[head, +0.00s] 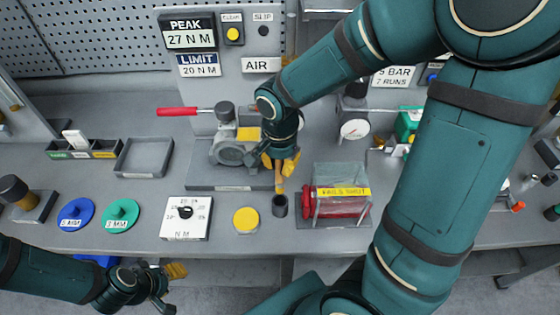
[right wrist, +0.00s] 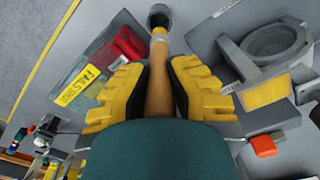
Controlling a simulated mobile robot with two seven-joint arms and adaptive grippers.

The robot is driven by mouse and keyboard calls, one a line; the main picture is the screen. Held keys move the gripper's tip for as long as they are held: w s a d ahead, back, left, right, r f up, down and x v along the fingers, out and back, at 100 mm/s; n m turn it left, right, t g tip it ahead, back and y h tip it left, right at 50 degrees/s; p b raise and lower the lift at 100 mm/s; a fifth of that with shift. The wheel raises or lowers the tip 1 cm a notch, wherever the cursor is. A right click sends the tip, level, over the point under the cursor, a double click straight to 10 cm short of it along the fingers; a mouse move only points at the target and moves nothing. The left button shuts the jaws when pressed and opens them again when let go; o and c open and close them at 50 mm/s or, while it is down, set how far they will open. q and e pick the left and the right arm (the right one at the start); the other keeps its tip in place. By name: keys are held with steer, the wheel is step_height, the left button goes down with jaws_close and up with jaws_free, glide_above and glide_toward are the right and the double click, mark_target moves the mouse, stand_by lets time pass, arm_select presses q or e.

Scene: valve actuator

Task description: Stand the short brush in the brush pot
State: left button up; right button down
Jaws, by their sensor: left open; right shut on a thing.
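The short brush (head: 279,188) is a slim tan-orange stick below my right gripper (head: 280,165). The right gripper is shut on it; in the right wrist view the yellow-padded fingers (right wrist: 160,88) close on both sides of the brush (right wrist: 158,75). I cannot tell whether the tip is inside the rim. My left gripper (head: 172,287) is open and empty, in front of the bench edge at lower left.
A clear-covered fixture with a red part and yellow label (head: 343,192) stands close right of the pot. A yellow disc (head: 246,221) lies to its left. The grey valve actuator (head: 232,150) with a red handle stands behind. A white dial plate (head: 186,217) is further left.

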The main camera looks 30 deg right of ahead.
mark_target(280, 184)
steer(key=shift+f+b, duration=1.1)
steer(key=shift+f, duration=0.6)
step_height(280, 184, down, 3)
steer(key=b, duration=0.2)
steer(key=shift+b, duration=0.35)
steer(key=shift+f+b, duration=1.05)
steer(key=shift+f, duration=0.1)
steer(key=c, duration=1)
jaws_free()
steer(key=shift+r, duration=0.15)
step_height(280, 184, up, 12)
steer(key=shift+a+f, duration=0.1)
steer(key=shift+a, duration=0.05)
